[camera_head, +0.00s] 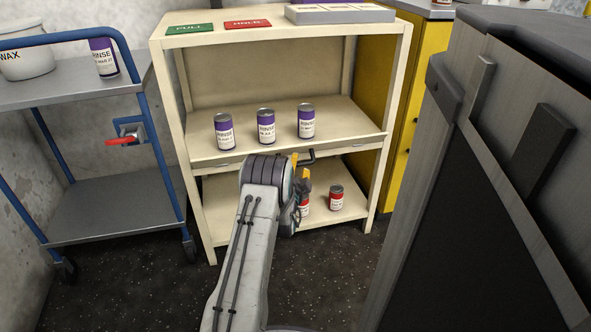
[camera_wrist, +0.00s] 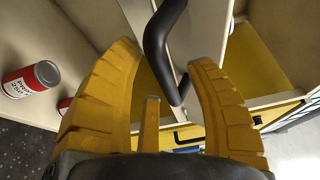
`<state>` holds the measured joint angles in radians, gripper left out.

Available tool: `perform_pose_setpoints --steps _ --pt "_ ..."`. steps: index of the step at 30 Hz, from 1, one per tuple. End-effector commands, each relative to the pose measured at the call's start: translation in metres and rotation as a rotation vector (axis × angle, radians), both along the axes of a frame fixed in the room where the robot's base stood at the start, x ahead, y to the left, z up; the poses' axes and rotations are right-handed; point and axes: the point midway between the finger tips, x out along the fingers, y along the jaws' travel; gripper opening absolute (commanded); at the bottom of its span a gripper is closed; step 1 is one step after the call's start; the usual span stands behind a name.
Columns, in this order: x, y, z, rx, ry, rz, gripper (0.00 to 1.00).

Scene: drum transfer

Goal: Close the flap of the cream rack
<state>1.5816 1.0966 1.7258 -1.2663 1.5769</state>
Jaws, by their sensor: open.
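The cream rack (camera_head: 176,125) stands in the middle of the head view. Its flap (camera_head: 350,147) seems to lie nearly edge-on just below the middle shelf, with the lower compartment open to view. A black handle (camera_head: 308,156) sticks out at the flap's front edge. My gripper (camera_head: 302,176) is just below and in front of this handle. In the wrist view my gripper (camera_wrist: 165,58) is open, with the bent black handle (camera_wrist: 157,40) between its yellow fingers. I cannot tell whether they touch. My arm hides part of the flap.
Purple-and-white cans (camera_head: 266,127) stand on the middle shelf. A red can (camera_head: 336,198) stands on the bottom shelf; another is partly behind my gripper. A blue-framed cart (camera_head: 110,205) is left, a yellow cabinet (camera_head: 401,110) behind right, and a large grey unit (camera_head: 490,160) close at right.

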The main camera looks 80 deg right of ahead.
Motion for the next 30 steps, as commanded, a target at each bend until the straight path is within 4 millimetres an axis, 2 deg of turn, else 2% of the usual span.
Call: perform_pose_setpoints --steps 13,14,30 --pt "-0.0001 -0.0058 0.0001 0.001 0.000 0.000 0.50" --pt "-0.0001 -0.0057 0.0001 0.001 0.000 0.000 0.53" --pt "0.0000 -0.0056 0.0002 0.000 0.000 0.000 0.04"
